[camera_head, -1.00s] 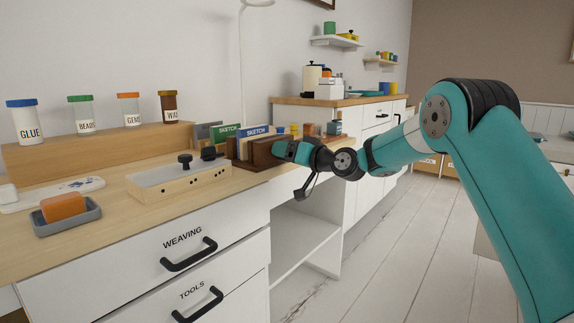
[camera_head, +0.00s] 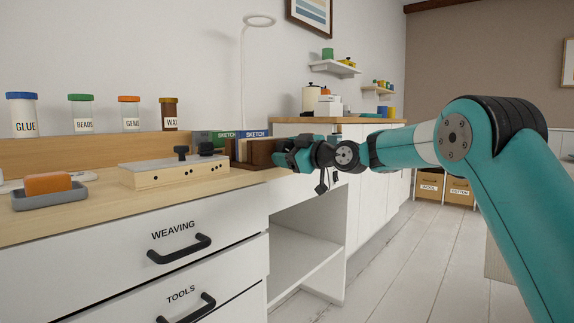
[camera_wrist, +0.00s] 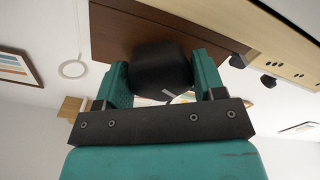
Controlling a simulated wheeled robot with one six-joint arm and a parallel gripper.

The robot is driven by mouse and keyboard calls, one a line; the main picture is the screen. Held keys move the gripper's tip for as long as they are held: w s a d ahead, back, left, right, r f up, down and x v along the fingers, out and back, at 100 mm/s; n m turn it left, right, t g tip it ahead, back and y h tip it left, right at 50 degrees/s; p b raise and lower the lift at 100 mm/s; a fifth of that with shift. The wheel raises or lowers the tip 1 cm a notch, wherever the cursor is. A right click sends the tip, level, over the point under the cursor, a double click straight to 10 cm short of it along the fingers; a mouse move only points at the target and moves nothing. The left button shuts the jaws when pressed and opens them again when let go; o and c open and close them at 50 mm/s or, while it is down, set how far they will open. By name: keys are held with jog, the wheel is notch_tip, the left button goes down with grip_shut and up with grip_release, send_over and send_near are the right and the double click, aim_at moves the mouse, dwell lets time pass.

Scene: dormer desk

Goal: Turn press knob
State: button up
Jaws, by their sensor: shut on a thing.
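The press knob (camera_wrist: 160,68) is a dark, rounded block in front of a brown wooden board (camera_wrist: 120,32) in the wrist view. My gripper (camera_wrist: 162,78) is shut on the knob, with one teal finger on each side of it. In the head view my gripper (camera_head: 284,154) is at the right end of the brown wooden press (camera_head: 258,152) on the desk. There the knob is hidden by my gripper. A light marking shows on the knob's lower face in the wrist view.
A pale box with two black knobs (camera_head: 174,170) stands left of the press. Sketch books (camera_head: 252,136) stand behind the press. An orange block in a grey dish (camera_head: 50,195) and jars (camera_head: 81,113) are further left. Open floor (camera_head: 395,255) lies to the right.

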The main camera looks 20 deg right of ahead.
jog(key=n+b, duration=0.1)
jog(key=n, duration=0.1)
jog(key=n+b, duration=0.2)
jog(key=shift+a+f, duration=0.2)
jog(key=shift+f, duration=0.2)
jog(key=n+b, duration=0.3)
jog(key=n, duration=0.1)
jog(key=shift+r+n+b, duration=0.1)
jog(key=shift+n+b, duration=0.2)
jog(key=shift+b, duration=0.05)
jog(key=n+b, duration=0.3)
jog(key=n, duration=0.1)
jog(key=n+b, duration=0.2)
jog(key=n, duration=0.3)
jog(key=shift+r, duration=0.1)
jog(key=n+b, duration=0.2)
jog(key=n, duration=0.1)
jog(key=shift+n, duration=0.3)
jog(key=n+b, duration=0.1)
jog(key=n, duration=0.3)
jog(key=shift+n+b, duration=0.3)
jog(key=n, duration=0.3)
jog(key=shift+r+b, duration=0.15)
jog(key=shift+b, duration=0.25)
jog(key=shift+n, duration=1.8)
jog(key=shift+r+b, duration=0.1)
jog(key=shift+b, duration=0.2)
